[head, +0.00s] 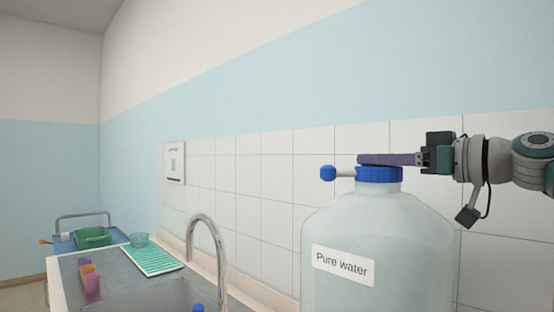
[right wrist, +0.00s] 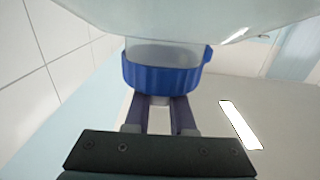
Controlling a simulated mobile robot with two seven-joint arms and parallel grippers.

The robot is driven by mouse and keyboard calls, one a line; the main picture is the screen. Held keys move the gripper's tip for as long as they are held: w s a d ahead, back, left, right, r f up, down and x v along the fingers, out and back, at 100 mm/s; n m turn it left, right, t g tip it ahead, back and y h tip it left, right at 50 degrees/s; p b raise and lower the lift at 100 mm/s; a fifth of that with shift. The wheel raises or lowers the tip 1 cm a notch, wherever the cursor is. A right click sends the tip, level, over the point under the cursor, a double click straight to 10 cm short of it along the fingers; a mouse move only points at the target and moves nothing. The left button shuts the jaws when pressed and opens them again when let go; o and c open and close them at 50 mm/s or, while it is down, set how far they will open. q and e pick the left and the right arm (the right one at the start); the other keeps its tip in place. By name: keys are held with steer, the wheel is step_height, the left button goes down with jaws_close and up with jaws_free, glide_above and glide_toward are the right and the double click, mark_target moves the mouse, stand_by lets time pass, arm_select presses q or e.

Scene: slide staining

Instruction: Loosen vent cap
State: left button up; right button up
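A large clear bottle (head: 375,245) labelled "Pure water" stands at the right of the head view. It has a blue screw cap (head: 379,174), which also shows in the right wrist view (right wrist: 160,72). A small pale piece (right wrist: 160,99), which looks like the vent cap, sits on the blue cap. My right gripper (head: 372,159) reaches in level from the right, just above the blue cap. In the right wrist view its two dark purple fingers (right wrist: 160,108) lie on either side of the pale piece, with no clear gap. My left gripper is not in view.
A short spout with a blue knob (head: 328,173) sticks out left of the bottle neck. A sink with a curved tap (head: 207,222) is left of the bottle. A green mat (head: 153,260), a glass dish (head: 139,240) and small cups (head: 91,282) are farther left.

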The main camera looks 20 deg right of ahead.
jaws_close()
stand_by(0.9)
